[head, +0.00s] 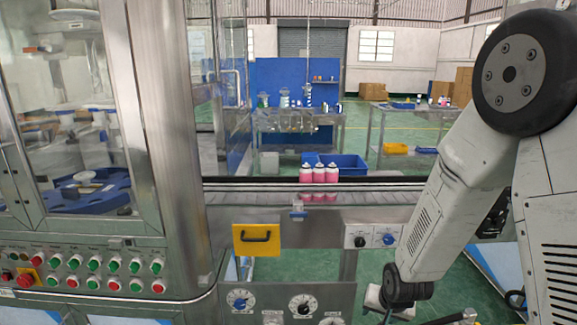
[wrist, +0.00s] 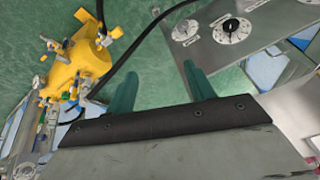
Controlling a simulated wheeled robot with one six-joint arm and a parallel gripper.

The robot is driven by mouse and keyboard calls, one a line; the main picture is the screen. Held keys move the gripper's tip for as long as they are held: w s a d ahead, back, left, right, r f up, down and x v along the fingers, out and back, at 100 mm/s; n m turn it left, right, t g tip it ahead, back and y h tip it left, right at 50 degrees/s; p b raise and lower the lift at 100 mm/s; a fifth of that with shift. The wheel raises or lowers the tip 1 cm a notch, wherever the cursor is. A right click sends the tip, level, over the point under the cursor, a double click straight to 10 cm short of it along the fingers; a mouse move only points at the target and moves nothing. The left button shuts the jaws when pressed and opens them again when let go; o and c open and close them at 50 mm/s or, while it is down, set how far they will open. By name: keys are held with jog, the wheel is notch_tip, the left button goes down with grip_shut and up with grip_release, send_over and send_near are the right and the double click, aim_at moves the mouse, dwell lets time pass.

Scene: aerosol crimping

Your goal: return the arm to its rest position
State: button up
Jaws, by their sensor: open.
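My arm reaches down along the right side of the head view, its shoulder joint high and its wrist low, near the bottom edge. My gripper shows in the wrist view (wrist: 160,88), with two green fingers spread apart and nothing between them. Beyond the fingers are the green floor and a grey machine panel. In the head view the fingers are not clear. Several pink cans (head: 319,173) with white tops stand upright in a row on the conveyor (head: 250,197), well apart from my gripper.
A glass-walled machine (head: 160,110) with a button panel (head: 90,272) fills the left. A yellow handled plate (head: 257,239) and dials are on the conveyor front. In the wrist view, a yellow device (wrist: 82,65) and a black cable lie close by. Tables stand behind.

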jog(key=s+d+r+n+g, duration=0.2)
jog(key=s+r+n+g, duration=0.1)
jog(key=s+r, duration=2.4)
notch_tip(320, 180, up, 2)
jog(key=shift+s+d+r+n+g, duration=0.2)
jog(key=shift+s+d+n+g, duration=0.1)
jog(key=shift+d+n, duration=0.1)
